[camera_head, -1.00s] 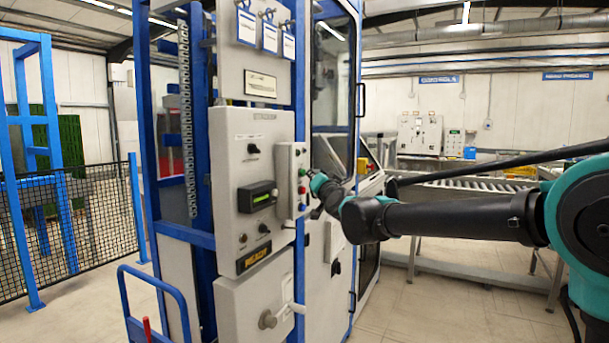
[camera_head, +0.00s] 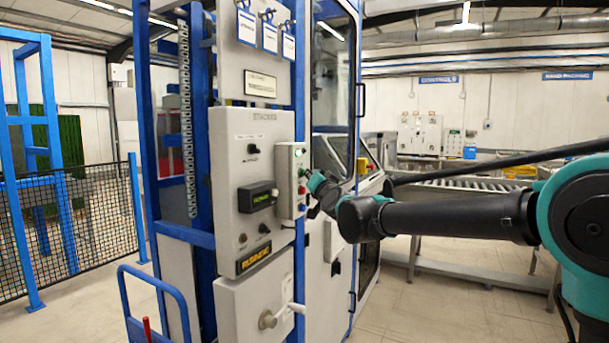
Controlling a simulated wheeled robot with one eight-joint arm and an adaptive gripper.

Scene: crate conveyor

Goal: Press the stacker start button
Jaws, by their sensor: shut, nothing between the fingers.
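The grey stacker control panel (camera_head: 225,150) stands on the blue-framed machine, with a dark knob, a small green-lit display (camera_head: 257,197) and a lower sign (camera_head: 253,260) that reads like "RUNNING" in yellow. A narrow push-button box (camera_head: 286,165) is fixed at the panel's right edge. It carries a green spot near its top and a red button (camera_head: 302,190) lower down. My gripper (camera_head: 308,174) is shut and empty, small in the picture, at the front of this box. Whether it touches a button I cannot tell. The button nearest its tips is partly covered.
A blue handrail (camera_head: 155,300) stands at front left, and a black mesh fence (camera_head: 70,235) is farther left. A roller conveyor (camera_head: 470,188) runs behind my arm.

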